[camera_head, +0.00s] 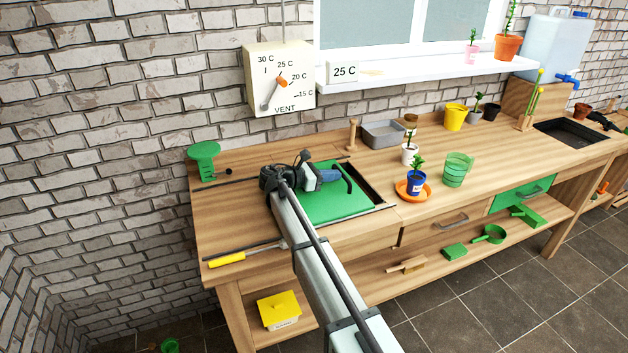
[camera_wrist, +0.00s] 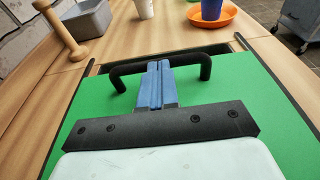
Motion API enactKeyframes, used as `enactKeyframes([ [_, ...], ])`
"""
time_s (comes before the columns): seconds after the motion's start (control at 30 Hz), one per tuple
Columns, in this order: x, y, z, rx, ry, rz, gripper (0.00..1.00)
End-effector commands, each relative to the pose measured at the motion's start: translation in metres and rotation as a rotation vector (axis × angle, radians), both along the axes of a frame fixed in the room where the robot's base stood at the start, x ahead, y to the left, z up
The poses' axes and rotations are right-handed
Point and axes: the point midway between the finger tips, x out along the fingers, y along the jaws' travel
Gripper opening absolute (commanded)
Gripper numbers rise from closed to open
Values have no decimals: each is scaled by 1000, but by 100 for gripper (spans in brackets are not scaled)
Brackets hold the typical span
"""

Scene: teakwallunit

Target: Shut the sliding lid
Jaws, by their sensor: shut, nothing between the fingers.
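The sliding lid is a flat green panel (camera_head: 322,207) set in the wooden bench top, and it fills most of the wrist view (camera_wrist: 60,140). A black bar handle (camera_head: 348,178) stands near its right edge; it also shows in the wrist view (camera_wrist: 205,63). A dark open gap (camera_head: 369,185) shows to the right of the lid. My gripper (camera_head: 337,176) is over the lid beside the handle. Its blue fingers (camera_wrist: 158,66) are shut and empty, and overlap the middle of the handle bar in the wrist view. I cannot tell whether they touch it.
A blue potted plant on an orange saucer (camera_head: 427,189) stands right of the gap. A grey tray (camera_head: 382,134) and a wooden peg (camera_head: 351,136) stand behind it. A yellow-handled tool (camera_head: 228,259) lies at the front left.

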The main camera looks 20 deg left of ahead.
Motion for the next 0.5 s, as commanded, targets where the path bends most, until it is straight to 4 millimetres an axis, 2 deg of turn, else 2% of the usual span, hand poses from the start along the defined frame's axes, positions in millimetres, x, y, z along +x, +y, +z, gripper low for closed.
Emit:
enactKeyframes([
  [0.1,20,-21,0,0,0,-2,0],
  [0.23,36,-36,0,0,0,-2,0],
  [0.37,46,-45,0,0,0,0,0],
  [0.5,45,-45,0,0,0,1,0],
])
